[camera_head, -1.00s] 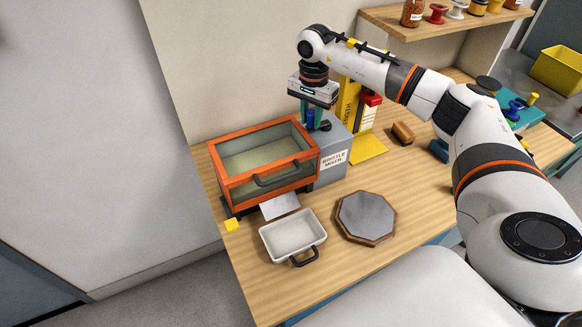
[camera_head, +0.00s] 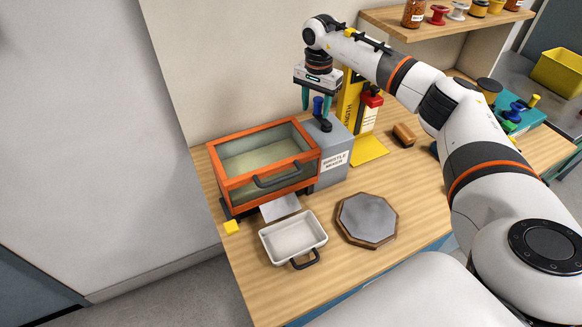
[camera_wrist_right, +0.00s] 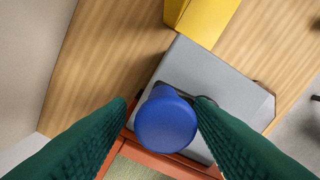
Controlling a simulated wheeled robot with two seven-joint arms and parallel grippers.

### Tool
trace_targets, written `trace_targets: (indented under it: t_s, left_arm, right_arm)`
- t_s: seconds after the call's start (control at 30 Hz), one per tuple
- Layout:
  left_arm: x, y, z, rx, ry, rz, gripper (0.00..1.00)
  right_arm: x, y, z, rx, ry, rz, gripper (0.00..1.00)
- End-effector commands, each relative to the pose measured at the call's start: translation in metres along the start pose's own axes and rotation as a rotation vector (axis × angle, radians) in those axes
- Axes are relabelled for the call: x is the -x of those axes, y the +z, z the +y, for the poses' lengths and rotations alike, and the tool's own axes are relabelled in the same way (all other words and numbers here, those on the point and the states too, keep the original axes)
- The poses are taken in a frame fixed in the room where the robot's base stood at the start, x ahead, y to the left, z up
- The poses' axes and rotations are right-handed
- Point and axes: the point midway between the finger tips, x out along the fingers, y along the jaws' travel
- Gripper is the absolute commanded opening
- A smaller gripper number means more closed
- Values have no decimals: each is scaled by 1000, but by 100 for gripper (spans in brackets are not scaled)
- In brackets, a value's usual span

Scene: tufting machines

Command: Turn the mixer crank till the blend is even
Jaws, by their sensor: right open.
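The bristle mixer is a grey box (camera_head: 335,158) with an orange-framed, clear-sided bin (camera_head: 262,190) on its left. The bin holds a pale, greenish-cream blend (camera_head: 255,158) that looks fairly uniform from here; fine detail is too small to tell. A dark crank arm with a blue knob (camera_head: 318,104) sits on top of the grey box. My right gripper (camera_head: 317,108) is open, pointing down, its green fingers spread on either side of the blue knob. In the right wrist view the round knob (camera_wrist_right: 166,118) shows between the fingertips with no clear grip. My left gripper is out of view.
A white handled tray (camera_head: 292,240) and an octagonal grey-topped board (camera_head: 367,219) lie in front. A yellow length gauge (camera_head: 350,105) with a red part stands behind the mixer. A wooden block (camera_head: 404,134) lies to the right. A shelf with jars and spools is above.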

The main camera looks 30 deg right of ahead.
Motion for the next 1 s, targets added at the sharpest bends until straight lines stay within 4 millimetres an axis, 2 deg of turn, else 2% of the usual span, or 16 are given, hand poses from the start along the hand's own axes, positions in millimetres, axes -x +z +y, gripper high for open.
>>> trace_targets:
  t_s: [0.27,1.0]
  left_arm:
    - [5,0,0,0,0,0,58]
    - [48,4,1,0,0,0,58]
  right_arm:
    - [6,0,0,0,0,0,48]
    - [66,0,0,-1,0,0,48]
